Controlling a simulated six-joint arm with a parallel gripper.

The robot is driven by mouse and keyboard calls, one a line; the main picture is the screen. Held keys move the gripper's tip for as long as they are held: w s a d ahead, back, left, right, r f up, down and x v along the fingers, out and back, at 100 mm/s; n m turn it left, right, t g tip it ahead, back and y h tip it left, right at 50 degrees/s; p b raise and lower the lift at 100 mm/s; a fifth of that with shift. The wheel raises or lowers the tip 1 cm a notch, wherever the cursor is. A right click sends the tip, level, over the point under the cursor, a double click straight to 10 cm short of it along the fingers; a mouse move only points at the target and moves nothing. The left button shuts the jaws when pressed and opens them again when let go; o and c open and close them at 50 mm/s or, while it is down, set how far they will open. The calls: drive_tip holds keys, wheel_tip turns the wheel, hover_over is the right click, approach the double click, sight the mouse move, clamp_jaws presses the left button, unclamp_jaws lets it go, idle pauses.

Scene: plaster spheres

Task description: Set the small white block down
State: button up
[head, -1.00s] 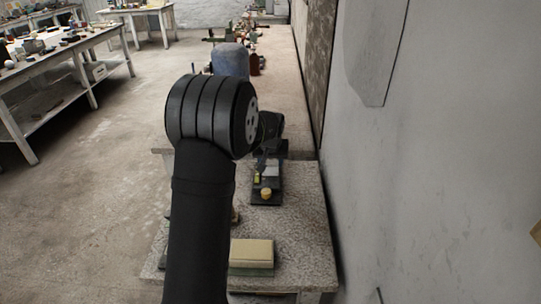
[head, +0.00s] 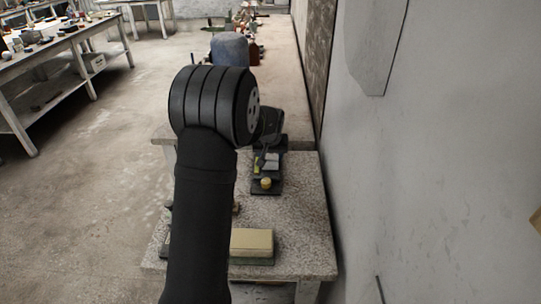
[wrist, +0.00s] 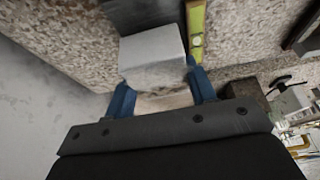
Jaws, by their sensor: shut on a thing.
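The small white block (wrist: 152,55) is between the blue fingertips of my gripper (wrist: 160,90) in the wrist view, and the gripper is shut on it. In the head view the pale block (head: 271,160) shows just below my dark gripper (head: 266,146), over a dark narrow tray (head: 266,191) on the speckled table. I cannot tell whether the block touches a surface beneath it. My arm hides part of the table to the left.
A yellow-green level (wrist: 196,35) lies close beside the block. A cream-topped box (head: 251,243) lies nearer on the speckled table (head: 300,215). A wall (head: 430,160) stands close on the right.

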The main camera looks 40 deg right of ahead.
drive_tip(key=shift+f, duration=0.65)
idle(0.6)
drive_tip(key=o, duration=1.2)
drive_tip(key=shift+r, duration=1.95)
drive_tip(key=shift+f, duration=2.05)
drive_tip(key=shift+r, duration=0.4)
